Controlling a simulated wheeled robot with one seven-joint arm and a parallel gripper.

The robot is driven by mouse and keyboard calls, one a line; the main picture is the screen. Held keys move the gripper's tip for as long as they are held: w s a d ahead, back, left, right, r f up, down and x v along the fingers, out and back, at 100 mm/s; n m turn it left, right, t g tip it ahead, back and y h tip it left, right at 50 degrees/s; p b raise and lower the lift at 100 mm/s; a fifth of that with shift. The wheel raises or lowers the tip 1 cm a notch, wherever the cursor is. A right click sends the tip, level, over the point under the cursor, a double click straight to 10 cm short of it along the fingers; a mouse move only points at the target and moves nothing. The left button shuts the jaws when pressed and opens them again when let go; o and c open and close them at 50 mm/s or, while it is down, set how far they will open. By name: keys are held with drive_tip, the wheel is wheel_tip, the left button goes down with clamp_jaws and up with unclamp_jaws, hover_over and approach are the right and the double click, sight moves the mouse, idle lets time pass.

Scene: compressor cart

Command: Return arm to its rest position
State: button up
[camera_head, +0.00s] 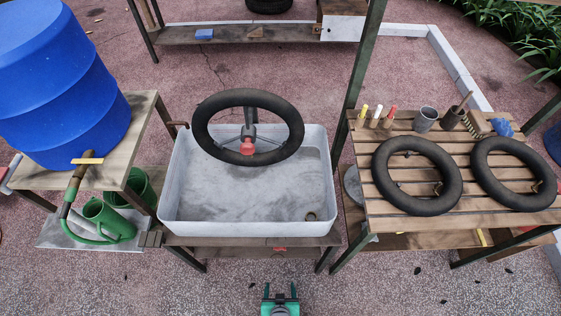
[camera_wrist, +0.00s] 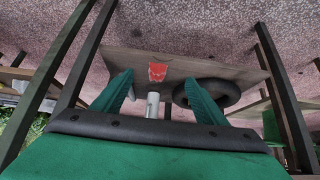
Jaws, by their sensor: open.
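My gripper (camera_head: 281,292) shows at the bottom middle of the head view, in front of the basin stand and low over the paved ground. Its two green fingers are apart with nothing held between them. In the wrist view my open gripper (camera_wrist: 159,76) faces a brown board (camera_wrist: 135,62). A red piece (camera_wrist: 157,72) and a grey cylinder (camera_wrist: 152,106) appear between the fingers, apart from them as far as I can tell. A dark ring (camera_wrist: 232,90) shows partly behind the right finger. Most of my arm is out of view.
A white basin (camera_head: 325,215) with a black inner tube (camera_head: 202,132) on a stand is ahead. A slatted table (camera_head: 355,165) with two tubes is right. A blue barrel (camera_head: 65,85) and green watering can (camera_head: 105,220) are left. Open paving surrounds my gripper.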

drive_tip(key=s+r+t, duration=0.3)
drive_tip(key=r+t, duration=0.1)
drive_tip(key=r, duration=1.6)
drive_tip(key=s+r+t, duration=0.3)
drive_tip(key=s+r, duration=0.1)
drive_tip(key=r, duration=1.7)
drive_tip(key=shift+t, duration=0.4)
